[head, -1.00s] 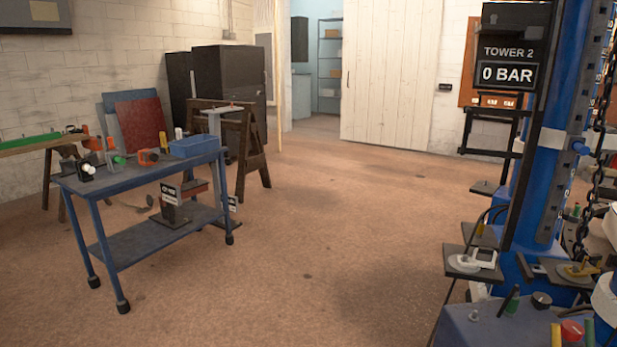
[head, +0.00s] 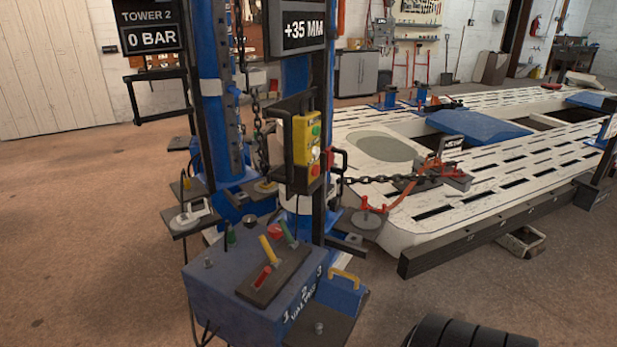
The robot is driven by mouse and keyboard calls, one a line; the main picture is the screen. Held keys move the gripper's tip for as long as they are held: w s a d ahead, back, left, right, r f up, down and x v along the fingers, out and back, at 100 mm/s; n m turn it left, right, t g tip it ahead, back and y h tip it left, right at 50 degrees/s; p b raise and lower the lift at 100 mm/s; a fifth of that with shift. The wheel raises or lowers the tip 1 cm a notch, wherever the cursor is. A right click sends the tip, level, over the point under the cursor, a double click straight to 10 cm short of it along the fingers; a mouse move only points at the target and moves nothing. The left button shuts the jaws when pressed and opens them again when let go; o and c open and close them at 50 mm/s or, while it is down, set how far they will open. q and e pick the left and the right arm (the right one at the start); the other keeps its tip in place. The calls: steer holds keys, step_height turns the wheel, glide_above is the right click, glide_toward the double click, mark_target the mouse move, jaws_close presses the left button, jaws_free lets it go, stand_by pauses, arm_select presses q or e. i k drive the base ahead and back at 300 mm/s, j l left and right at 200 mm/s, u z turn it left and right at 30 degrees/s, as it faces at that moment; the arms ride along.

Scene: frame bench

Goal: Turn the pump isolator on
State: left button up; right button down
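None of the labels I can read names the pump isolator, so I cannot tell for sure which control it is. A blue pump box (head: 222,292) stands at the foot of the tower, marked with the numbers 1, 2 and 3. On its top are a black plate with levers (head: 275,270), the levers being yellow, red and green-tipped. A dark knob (head: 249,221) and a small green-topped part (head: 230,234) sit at its back edge. A display (head: 148,39) reads TOWER 2, 0 BAR.
A yellow control pendant (head: 307,147) hangs on the tower beside a display (head: 303,28) reading +35 MM. A chain (head: 385,179) runs right to the white slotted frame bench (head: 480,200). The floor (head: 85,235) at left is clear.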

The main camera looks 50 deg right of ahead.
mark_target(275, 231)
steer(key=z, duration=1.7)
steer(key=i+j, duration=0.05)
steer(key=i, duration=0.05)
